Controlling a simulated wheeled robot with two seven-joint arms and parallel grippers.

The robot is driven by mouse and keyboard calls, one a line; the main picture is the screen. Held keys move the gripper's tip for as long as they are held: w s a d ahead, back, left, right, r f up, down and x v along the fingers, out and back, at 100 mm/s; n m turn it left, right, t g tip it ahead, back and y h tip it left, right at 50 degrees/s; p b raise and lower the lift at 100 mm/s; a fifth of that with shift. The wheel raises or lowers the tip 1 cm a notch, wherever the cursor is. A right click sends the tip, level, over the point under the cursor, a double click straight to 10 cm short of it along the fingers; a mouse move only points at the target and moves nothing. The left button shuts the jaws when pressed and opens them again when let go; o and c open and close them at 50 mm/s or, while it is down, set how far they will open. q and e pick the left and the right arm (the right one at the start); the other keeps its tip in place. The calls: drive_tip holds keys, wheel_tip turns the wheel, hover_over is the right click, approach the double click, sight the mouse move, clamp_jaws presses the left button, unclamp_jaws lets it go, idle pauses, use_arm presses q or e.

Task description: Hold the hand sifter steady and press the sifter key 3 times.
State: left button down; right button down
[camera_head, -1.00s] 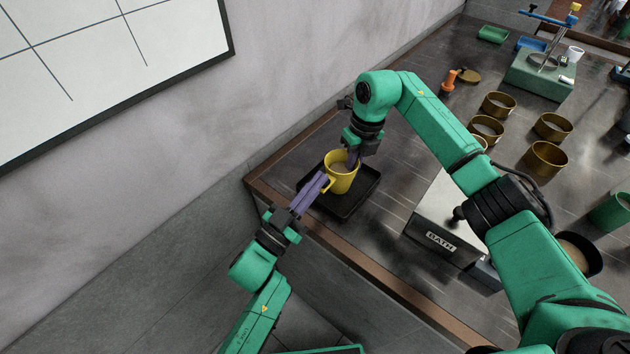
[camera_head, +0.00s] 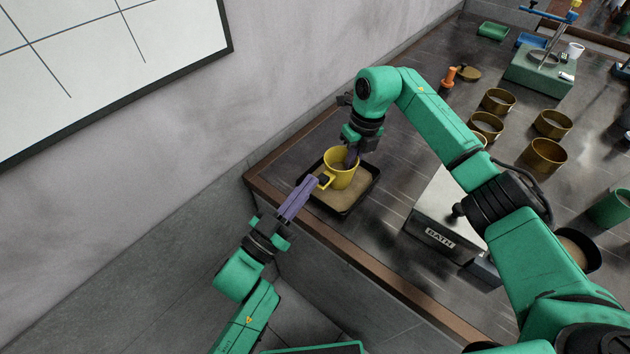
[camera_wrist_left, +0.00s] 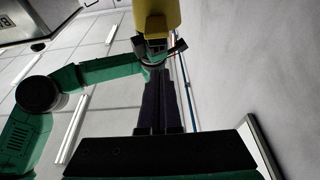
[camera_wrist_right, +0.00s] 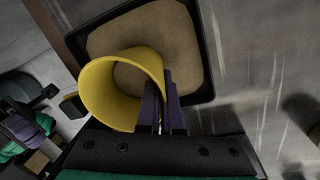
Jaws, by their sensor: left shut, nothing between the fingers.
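The yellow hand sifter (camera_head: 342,174) is upright over the black tray (camera_head: 342,211), its handle toward the left. The sifter key (camera_head: 324,180) is a small dark piece at the handle; it also shows in the right wrist view (camera_wrist_right: 74,106). My right gripper (camera_head: 351,158) is shut on the sifter's rim, with the wall between its purple fingers in the right wrist view (camera_wrist_right: 161,100). My left gripper (camera_head: 312,182) is shut and empty, its tips just left of the key and seemingly apart from it. Tan powder (camera_wrist_right: 150,38) covers the tray floor.
A box marked BATH (camera_head: 440,240) stands right of the tray. Several brass sieves (camera_head: 545,155), an orange-handled tool (camera_head: 448,77) and a green stand (camera_head: 540,72) are farther back. The wall (camera_head: 290,70) is close on the left.

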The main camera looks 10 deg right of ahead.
use_arm(q)
drive_tip(key=v, duration=0.6)
drive_tip(key=shift+s+a, duration=0.25)
drive_tip(key=shift+a, duration=0.1)
drive_tip(key=shift+r, duration=0.65)
